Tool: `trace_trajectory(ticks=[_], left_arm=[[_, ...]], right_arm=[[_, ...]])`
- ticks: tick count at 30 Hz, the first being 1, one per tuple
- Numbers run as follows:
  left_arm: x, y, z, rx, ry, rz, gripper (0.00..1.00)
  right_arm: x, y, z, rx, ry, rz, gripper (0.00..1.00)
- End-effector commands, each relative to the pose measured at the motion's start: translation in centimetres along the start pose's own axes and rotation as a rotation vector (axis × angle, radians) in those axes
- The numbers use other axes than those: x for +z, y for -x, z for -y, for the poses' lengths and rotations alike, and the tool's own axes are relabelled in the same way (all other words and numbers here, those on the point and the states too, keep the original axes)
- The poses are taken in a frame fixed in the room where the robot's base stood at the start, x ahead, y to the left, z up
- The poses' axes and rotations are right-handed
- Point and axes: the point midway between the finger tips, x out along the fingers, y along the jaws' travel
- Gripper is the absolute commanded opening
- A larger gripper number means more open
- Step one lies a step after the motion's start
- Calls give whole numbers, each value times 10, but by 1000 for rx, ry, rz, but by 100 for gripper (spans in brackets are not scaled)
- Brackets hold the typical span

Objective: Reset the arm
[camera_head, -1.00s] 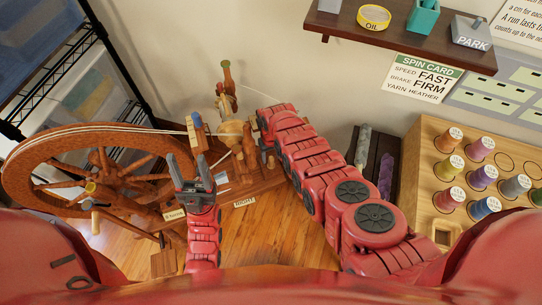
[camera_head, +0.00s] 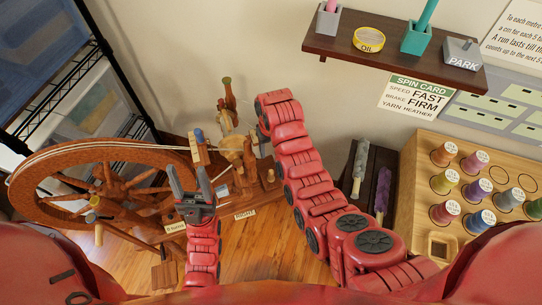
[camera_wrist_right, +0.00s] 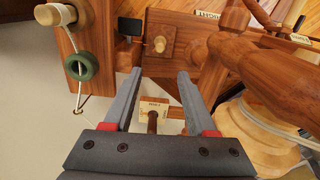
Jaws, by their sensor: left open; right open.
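My left gripper (camera_head: 189,180) is open and empty, pointing up in front of the spinning wheel's right side in the head view. My right arm (camera_head: 302,160) is bent upward at the middle, its end beside the wheel's upright parts; its gripper is hidden there. In the right wrist view the right gripper (camera_wrist_right: 160,78) is open, with nothing between its fingers. A wooden peg and a small label (camera_wrist_right: 153,107) lie beyond the fingers. The wooden spinning wheel (camera_head: 45,166) stands at the left.
A wooden rack (camera_head: 411,190) with several yarn spools stands at the right. A green ring (camera_wrist_right: 82,66) hangs on a cord near the right gripper. Wooden floor shows between my arms.

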Motion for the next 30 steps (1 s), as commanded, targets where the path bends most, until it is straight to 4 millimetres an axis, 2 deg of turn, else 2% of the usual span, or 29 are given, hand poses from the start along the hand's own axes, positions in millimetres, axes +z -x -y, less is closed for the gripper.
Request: trace_trajectory(ticks=[6,22,26,30], left_arm=[[0,1,0,0,0,0,56],[0,1,0,0,0,0,56],[0,1,0,0,0,0,56],[0,1,0,0,0,0,56]], right_arm=[[1,9,0,-1,0,3,57],[-2,7,-1,0,-2,-12,57],[-22,-5,-10,6,-20,-132,57],[-66,-16,-33,29,-61,-419,57]])
